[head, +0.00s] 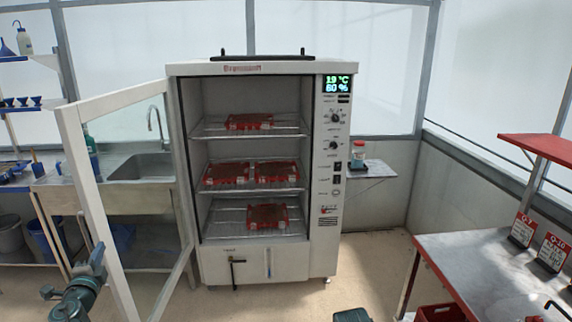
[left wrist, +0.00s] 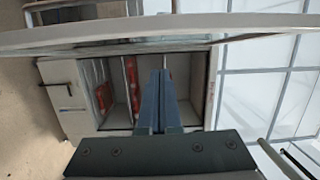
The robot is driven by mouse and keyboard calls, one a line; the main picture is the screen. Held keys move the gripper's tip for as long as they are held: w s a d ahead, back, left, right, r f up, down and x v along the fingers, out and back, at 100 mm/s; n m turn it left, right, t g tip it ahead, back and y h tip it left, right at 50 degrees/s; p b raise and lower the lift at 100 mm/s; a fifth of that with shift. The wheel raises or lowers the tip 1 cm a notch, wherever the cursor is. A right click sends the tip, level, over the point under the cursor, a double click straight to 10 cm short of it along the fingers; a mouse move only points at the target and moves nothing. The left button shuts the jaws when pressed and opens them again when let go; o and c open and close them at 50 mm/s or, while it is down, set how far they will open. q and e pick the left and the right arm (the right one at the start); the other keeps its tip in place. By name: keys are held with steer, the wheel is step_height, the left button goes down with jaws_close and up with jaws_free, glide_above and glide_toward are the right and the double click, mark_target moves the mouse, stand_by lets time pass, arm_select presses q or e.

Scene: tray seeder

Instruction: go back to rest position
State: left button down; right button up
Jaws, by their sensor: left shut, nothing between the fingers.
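My left gripper (head: 98,256) is at the lower left of the head view, in front of the open glass door. In the left wrist view its two fingers (left wrist: 159,78) are together with nothing between them. The white cabinet (head: 270,265) stands ahead with its framed door (head: 70,125) swung open to the left. The door frame crosses the top of the left wrist view (left wrist: 120,35). My right gripper cannot be made out; only a dark part shows at the bottom edge of the head view.
Red trays of soil sit on the cabinet's upper (head: 249,121), middle (head: 226,173) and lower (head: 267,217) racks. A sink bench (head: 60,200) is at left. A metal table (head: 480,275) with a red shelf (head: 540,147) is at right. The floor (head: 365,265) before the cabinet is clear.

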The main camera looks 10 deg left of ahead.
arm_select(q)
steer(key=w+d+n+g+y+p, duration=0.1)
steer(key=w+d+n+g+y, duration=0.2)
steer(key=w+d+n, duration=0.6)
steer(key=d+f+n+g+h+p, duration=0.1)
steer(key=d+f+g+h, duration=0.1)
steer(key=d+f, duration=0.5)
steer(key=d+f+n+g+h+p, duration=0.1)
steer(key=d+f+g+h, duration=0.15)
steer(key=d, duration=0.85)
steer(key=s+d+f+m+g+h, duration=0.1)
steer(key=s+d+f+g, duration=0.2)
steer(key=d, duration=0.7)
steer(key=s+d+f+m+g+h, duration=0.1)
steer(key=s+d+f+g+h, duration=0.1)
steer(key=s+d, duration=0.6)
steer(key=s+d+f+g+h, duration=0.2)
steer(key=s+d, duration=0.4)
steer(key=d, duration=0.5)
steer(key=shift+d+f+m+g+p, duration=0.3)
steer(key=shift+f+m+g+p, duration=0.15)
steer(key=shift+f+g, duration=0.5)
steer(key=shift+d+h, duration=0.1)
steer(key=shift+h, duration=0.15)
